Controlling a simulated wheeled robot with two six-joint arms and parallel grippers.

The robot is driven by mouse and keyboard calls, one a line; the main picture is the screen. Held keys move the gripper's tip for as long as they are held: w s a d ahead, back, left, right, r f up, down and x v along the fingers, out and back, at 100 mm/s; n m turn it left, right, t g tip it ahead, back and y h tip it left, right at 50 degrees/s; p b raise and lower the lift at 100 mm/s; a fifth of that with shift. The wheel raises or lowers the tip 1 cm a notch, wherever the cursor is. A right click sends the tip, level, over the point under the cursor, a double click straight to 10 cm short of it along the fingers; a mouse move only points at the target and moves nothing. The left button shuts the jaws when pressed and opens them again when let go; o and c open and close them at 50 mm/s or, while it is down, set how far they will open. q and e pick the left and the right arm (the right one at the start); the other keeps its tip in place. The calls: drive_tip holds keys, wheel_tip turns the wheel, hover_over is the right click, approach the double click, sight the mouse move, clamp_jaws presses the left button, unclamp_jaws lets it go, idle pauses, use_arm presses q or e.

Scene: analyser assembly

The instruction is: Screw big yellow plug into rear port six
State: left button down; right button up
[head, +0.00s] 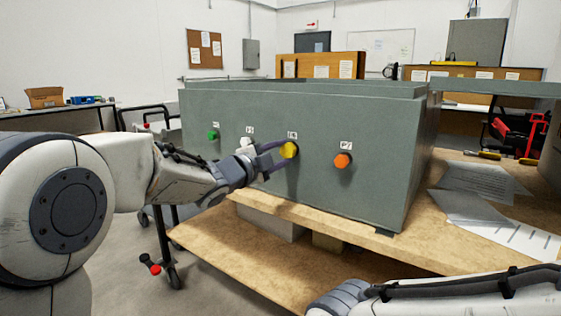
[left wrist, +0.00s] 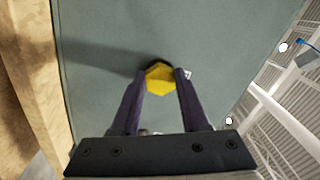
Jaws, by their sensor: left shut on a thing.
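The big yellow plug (head: 289,150) is at a port on the front-facing wall of the grey analyser box (head: 310,190), under a small white label. My left gripper (head: 280,152) reaches in from the left and is shut on the plug. In the left wrist view the yellow hexagonal plug (left wrist: 160,79) sits between the two finger tips, against a dark round port rim. How deep it sits in the port cannot be told. My right arm shows at the bottom right of the head view, but its gripper is out of view.
A green plug (head: 213,135), a white plug (head: 246,143) and an orange plug (head: 342,161) sit in the same wall. The box stands on a wooden bench (head: 440,240) with papers (head: 485,182) and screwdrivers at right. A cart stands behind my left arm.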

use_arm(q)
drive_tip(key=shift+a+r+m, duration=0.1)
drive_tip(key=shift+r+m, duration=0.2)
drive_tip(key=shift+f+m+b, duration=0.1)
drive_tip(key=shift+m+b, duration=1.1)
drive_tip(key=shift+b, duration=0.05)
drive_tip(key=c, duration=0.8)
unclamp_jaws()
drive_tip(key=o, duration=0.5)
drive_tip(key=shift+v, duration=0.95)
drive_tip(key=shift+b+v, duration=0.35)
drive_tip(key=shift+v, duration=2.15)
